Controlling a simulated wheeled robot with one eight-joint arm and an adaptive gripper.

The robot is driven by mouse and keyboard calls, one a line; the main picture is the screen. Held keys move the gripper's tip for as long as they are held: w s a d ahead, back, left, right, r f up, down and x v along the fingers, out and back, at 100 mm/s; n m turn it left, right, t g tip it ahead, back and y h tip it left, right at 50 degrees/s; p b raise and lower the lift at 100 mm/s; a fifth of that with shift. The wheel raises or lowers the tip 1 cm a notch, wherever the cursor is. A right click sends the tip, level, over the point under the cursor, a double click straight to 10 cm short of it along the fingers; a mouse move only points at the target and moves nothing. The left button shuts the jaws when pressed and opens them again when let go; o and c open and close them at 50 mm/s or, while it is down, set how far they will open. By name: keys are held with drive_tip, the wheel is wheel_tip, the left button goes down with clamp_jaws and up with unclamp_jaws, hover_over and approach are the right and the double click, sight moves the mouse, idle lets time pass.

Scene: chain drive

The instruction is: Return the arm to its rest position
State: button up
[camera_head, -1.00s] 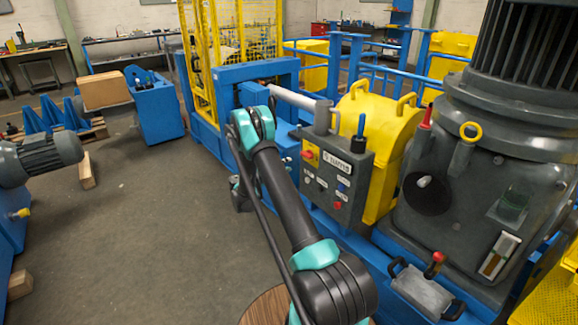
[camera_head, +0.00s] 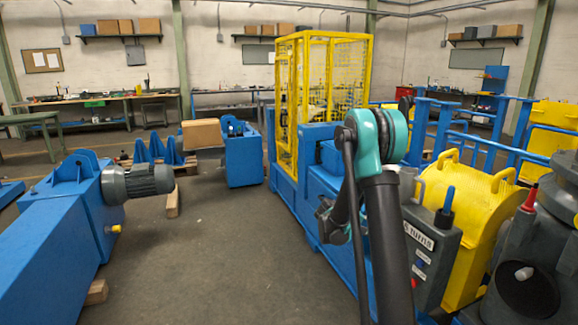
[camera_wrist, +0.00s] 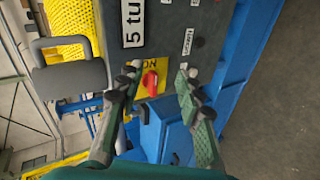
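My arm (camera_head: 388,240), black with teal joints, rises through the right half of the head view and bends down at its teal elbow. My gripper (camera_head: 333,220) is partly hidden behind the arm's links there, beside the blue machine frame. In the wrist view my gripper (camera_wrist: 159,75) has its two fingers spread apart with nothing between them. Behind them is a grey control panel (camera_wrist: 185,22) with a red rotary switch (camera_wrist: 149,82) on a yellow plate. I cannot tell the exact gap to the panel, but no contact shows.
The panel (camera_head: 428,245) and a yellow guard cover (camera_head: 485,225) stand right of my arm. A yellow mesh cage (camera_head: 320,95) stands behind it. A blue machine with a grey motor (camera_head: 140,182) is on the left. The floor (camera_head: 220,250) between is clear.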

drive_tip(key=s+a+m+y, duration=0.1)
drive_tip(key=s+a+y, duration=0.2)
drive_tip(key=s, duration=0.8)
drive_tip(key=s+a+y, duration=0.4)
drive_tip(key=s+a, duration=0.2)
drive_tip(key=s, duration=0.6)
drive_tip(key=s+a+m+y, duration=0.1)
drive_tip(key=s+a+y, duration=0.3)
drive_tip(key=s, duration=0.8)
drive_tip(key=shift+s+a+f+m, duration=0.25)
drive_tip(key=shift+a+f+m, duration=0.1)
drive_tip(key=shift+a, duration=0.15)
